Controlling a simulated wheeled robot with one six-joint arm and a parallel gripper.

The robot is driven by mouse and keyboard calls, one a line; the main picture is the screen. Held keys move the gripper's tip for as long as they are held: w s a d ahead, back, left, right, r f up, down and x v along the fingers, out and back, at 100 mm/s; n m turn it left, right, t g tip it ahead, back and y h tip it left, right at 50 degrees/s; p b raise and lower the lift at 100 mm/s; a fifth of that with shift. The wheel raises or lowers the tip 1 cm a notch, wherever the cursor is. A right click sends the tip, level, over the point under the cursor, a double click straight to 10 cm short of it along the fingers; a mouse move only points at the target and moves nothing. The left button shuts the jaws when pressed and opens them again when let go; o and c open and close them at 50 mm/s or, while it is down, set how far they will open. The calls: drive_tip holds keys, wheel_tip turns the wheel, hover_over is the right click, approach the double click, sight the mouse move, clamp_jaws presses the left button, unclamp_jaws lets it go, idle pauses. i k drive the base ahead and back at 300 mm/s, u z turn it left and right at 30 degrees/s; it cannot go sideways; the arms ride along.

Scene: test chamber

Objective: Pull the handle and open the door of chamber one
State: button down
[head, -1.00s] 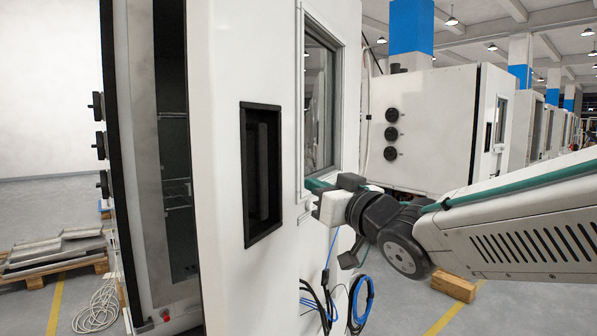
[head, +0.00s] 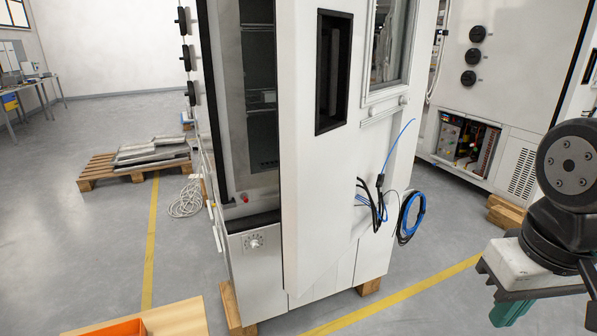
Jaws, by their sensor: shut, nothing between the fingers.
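The near white chamber's door (head: 305,180) stands partly open, swung out toward me. A gap on its left shows the dark interior (head: 260,80) with shelves. The black recessed handle (head: 334,70) is on the door's front, left of the window (head: 388,45). My gripper (head: 508,312) is at the lower right, pointing down, well apart from the door and handle. Its green fingers show only in part at the bottom edge. It is shut and holds nothing that I see.
Blue and black cables (head: 408,215) hang by the chamber's right side. A pallet with metal sheets (head: 135,165) and coiled cable (head: 187,198) lie left. An orange box on a wooden board (head: 150,318) is at the front left. A second chamber (head: 515,45) stands behind right.

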sight(341, 173)
drive_tip(key=k, duration=0.85)
drive_tip(key=u, duration=1)
drive_tip(key=i, duration=1.75)
drive_tip(key=z, duration=0.65)
